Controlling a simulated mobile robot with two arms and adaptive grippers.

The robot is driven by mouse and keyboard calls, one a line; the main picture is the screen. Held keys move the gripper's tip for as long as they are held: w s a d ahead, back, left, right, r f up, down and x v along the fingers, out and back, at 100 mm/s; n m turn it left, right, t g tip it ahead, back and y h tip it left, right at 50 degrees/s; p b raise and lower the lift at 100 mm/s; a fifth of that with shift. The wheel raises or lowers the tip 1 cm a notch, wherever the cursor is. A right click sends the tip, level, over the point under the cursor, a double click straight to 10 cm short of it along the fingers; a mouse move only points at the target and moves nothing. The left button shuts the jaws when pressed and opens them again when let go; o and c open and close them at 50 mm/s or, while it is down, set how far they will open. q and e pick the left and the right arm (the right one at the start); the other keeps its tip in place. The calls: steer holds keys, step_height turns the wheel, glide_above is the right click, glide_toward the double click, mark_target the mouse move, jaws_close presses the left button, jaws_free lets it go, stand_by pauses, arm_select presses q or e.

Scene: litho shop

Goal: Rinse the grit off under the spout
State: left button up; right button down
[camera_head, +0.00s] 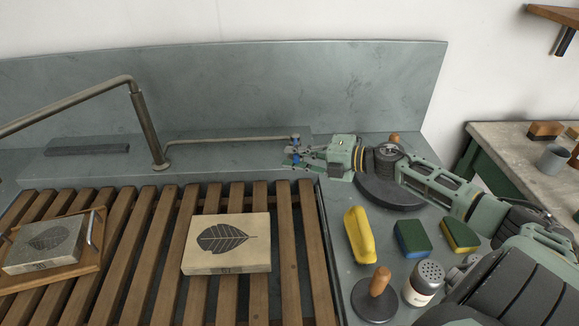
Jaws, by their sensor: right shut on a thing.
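A metal spout (146,120) rises from the back ledge, bends and runs off the left edge, so its outlet is out of view. A thin lever (225,140) runs right from the spout's base. My right gripper (290,153) is shut on the lever's far right end, and its fingers partly hide that end. A pale stone block with a dark leaf print (227,259) lies flat on the wooden slats. A greyer leaf-printed stone (42,247) sits in a wooden tray (60,273) with metal handles at the left. No water shows. My left gripper is not in view.
A dark bar (88,147) lies on the back ledge.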

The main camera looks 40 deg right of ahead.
steer(key=shift+s+d+n+g+y+b, duration=0.15)
steer(key=shift+d+n+g+y+b, duration=0.15)
steer(key=shift+n+y+b, duration=0.15)
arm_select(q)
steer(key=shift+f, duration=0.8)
arm_select(e)
steer(key=c, duration=1.8)
jaws_free()
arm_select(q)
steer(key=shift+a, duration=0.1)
arm_select(e)
steer(key=v, duration=1.2)
